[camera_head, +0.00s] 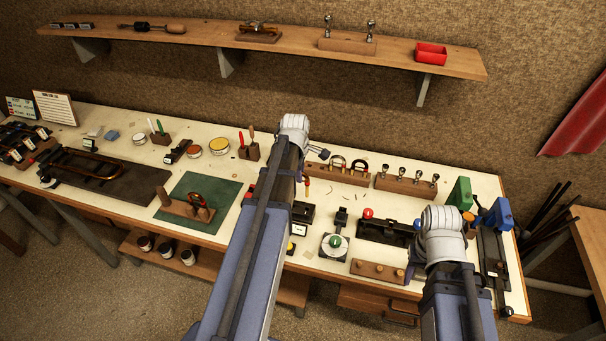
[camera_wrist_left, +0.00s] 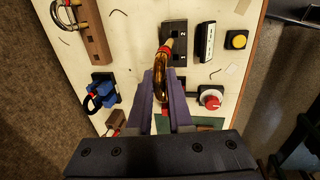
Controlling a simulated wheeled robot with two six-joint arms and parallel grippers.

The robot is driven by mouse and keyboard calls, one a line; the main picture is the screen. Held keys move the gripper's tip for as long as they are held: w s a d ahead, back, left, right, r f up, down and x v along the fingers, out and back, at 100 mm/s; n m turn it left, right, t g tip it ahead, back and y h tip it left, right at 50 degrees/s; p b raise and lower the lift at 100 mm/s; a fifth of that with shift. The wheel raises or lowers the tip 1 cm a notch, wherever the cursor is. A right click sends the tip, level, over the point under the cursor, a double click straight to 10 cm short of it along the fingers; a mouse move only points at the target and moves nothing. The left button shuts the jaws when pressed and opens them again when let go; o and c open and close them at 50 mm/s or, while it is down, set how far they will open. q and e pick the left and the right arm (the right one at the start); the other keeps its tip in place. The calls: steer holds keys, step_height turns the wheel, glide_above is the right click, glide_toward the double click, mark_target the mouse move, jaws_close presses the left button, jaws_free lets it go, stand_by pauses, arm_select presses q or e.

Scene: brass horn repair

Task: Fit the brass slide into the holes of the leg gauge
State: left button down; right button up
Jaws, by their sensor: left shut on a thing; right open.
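The brass slide (camera_wrist_left: 159,82), a curved tube with a red band, is between the fingers of my left gripper (camera_wrist_left: 161,100) in the left wrist view. My left gripper is shut on it. In the head view a small red and gold part of the slide (camera_head: 307,184) shows beside my left wrist. The leg gauge (camera_wrist_left: 175,38), a dark block with pale numerals, lies just beyond the slide. The slide's far end overlaps the gauge in this view; I cannot tell if it touches or enters a hole. The gauge (camera_head: 303,210) is partly visible in the head view. My right gripper (camera_head: 411,258) is open, mostly hidden by its arm.
A white label stand (camera_wrist_left: 205,42) and a yellow button box (camera_wrist_left: 236,39) sit beside the gauge. A red knob (camera_wrist_left: 211,99) is near the fingers. A wooden rack (camera_head: 337,174) stands behind, and a green mat (camera_head: 224,194) lies to the left.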

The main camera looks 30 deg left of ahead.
arm_select(q)
steer(key=shift+f, duration=0.2)
step_height(320, 180, down, 5)
steer(key=b, duration=0.5)
steer(key=shift+f+b, duration=0.2)
steer(key=shift+b, duration=0.2)
steer(key=shift+f+b, duration=2.65)
stand_by(0.9)
steer(key=c, duration=0.8)
jaws_free()
steer(key=shift+o, duration=0.2)
steer(key=shift+r, duration=0.1)
step_height(320, 180, up, 8)
steer(key=s+p, duration=0.1)
steer(key=p, duration=0.6)
steer(key=shift+s+d+f+p, duration=0.2)
steer(key=shift+s+p, duration=0.05)
steer(key=shift+p, duration=0.15)
